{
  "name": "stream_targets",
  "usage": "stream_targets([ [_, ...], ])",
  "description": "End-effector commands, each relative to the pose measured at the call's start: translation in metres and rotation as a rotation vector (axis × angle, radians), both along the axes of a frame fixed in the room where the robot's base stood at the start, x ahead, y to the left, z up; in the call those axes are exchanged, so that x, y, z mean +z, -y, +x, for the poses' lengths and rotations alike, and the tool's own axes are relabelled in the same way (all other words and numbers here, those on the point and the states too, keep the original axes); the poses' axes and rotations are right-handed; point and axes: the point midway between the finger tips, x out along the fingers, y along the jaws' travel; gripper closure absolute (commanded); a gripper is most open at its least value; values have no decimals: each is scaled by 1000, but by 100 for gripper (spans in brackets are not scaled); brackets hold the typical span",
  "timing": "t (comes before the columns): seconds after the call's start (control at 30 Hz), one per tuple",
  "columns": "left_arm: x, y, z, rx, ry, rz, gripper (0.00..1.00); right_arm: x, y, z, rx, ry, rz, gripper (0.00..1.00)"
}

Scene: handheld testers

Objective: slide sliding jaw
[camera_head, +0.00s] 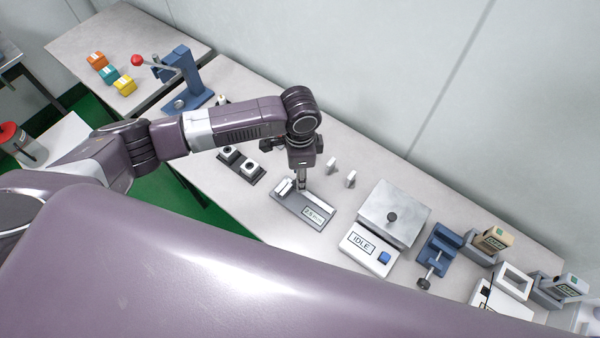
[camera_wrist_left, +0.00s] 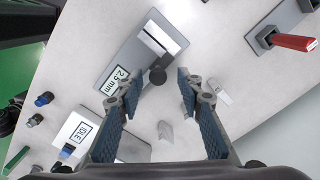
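A grey measuring gauge (camera_head: 291,207) lies on the bench below my left gripper (camera_head: 302,186). It has a light display reading about 2.5 mm and pale blocks at its left end. In the left wrist view the gauge (camera_wrist_left: 124,62) shows its display, white jaw blocks (camera_wrist_left: 160,38) and a dark round knob (camera_wrist_left: 157,76). My left gripper (camera_wrist_left: 160,86) is open, and the knob appears between its two fingertips. I cannot tell whether the fingers touch it. In the head view the gripper partly hides the gauge. My right gripper is not in view.
Two small white blocks (camera_head: 350,179) stand right of the gripper. A scale marked IDLE (camera_head: 363,251), a blue vise (camera_head: 438,250) and holders are further right. Dark-based sockets (camera_head: 251,170) and a blue lever press (camera_head: 185,78) are left. A wall runs behind.

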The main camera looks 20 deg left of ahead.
Motion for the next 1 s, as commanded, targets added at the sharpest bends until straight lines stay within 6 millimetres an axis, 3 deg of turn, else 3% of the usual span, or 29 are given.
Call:
stream_targets([
  [0.27,-2,0,0,0,0,0,67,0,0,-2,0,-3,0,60],
  [0.57,-2,0,0,0,0,0,100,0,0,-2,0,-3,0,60],
  [0.87,-1,0,0,0,0,0,100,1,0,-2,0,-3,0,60],
  [1.0,1,11,-4,-1,-2,-3,100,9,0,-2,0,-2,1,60],
])
